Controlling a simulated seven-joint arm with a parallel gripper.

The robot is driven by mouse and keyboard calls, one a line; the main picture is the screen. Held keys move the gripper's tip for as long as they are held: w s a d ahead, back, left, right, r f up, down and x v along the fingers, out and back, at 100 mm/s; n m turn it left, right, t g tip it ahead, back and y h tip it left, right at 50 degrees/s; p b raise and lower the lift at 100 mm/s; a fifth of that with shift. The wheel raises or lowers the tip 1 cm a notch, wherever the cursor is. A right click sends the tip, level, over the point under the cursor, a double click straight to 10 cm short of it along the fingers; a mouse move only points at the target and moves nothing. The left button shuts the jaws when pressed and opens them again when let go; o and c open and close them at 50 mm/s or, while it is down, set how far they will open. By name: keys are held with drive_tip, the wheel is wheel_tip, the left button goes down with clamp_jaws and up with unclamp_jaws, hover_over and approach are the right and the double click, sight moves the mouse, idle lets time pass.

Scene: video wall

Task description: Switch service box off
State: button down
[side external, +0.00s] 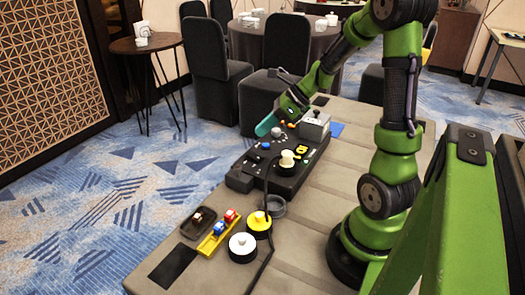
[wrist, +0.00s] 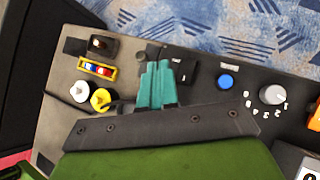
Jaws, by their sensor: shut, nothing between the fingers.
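A black control panel (side external: 262,177) lies on the grey table, with a blue button (wrist: 226,81) and a numbered grey dial (wrist: 272,94) on it. In the wrist view a black switch-like block (wrist: 184,73) with small white marks sits just right of my fingertips; its setting is too small to read. A grey box (side external: 316,125) stands at the panel's far end, its corner also showing in the wrist view (wrist: 300,160). I cannot tell which of these is the service box. My gripper (side external: 264,129) is shut and empty, its teal fingers (wrist: 157,66) above the panel's left edge.
Chairs stand beyond the table.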

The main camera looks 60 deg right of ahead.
sight(255, 154)
drive_tip(key=m, duration=0.2)
drive_tip(key=w+d+r+m+t, duration=0.1)
drive_tip(key=m, duration=0.1)
drive_tip(key=w+m, duration=0.1)
drive_tip(key=m, duration=0.1)
drive_tip(key=shift+w+d+r+t, duration=0.15)
drive_tip(key=shift+w+r+t, duration=0.15)
drive_tip(key=shift+r, duration=0.1)
drive_tip(key=shift+f, duration=0.1)
drive_tip(key=shift+w+f, duration=0.2)
drive_tip(key=shift+f, duration=1.25)
drive_tip(key=shift+w+f, duration=0.25)
drive_tip(key=shift+f, duration=1.15)
drive_tip(key=shift+w+f, duration=0.2)
drive_tip(key=shift+f, duration=1.25)
drive_tip(key=shift+f, duration=0.4)
drive_tip(key=shift+w+f, duration=0.1)
drive_tip(key=shift+f, duration=0.3)
drive_tip(key=shift+r, duration=0.1)
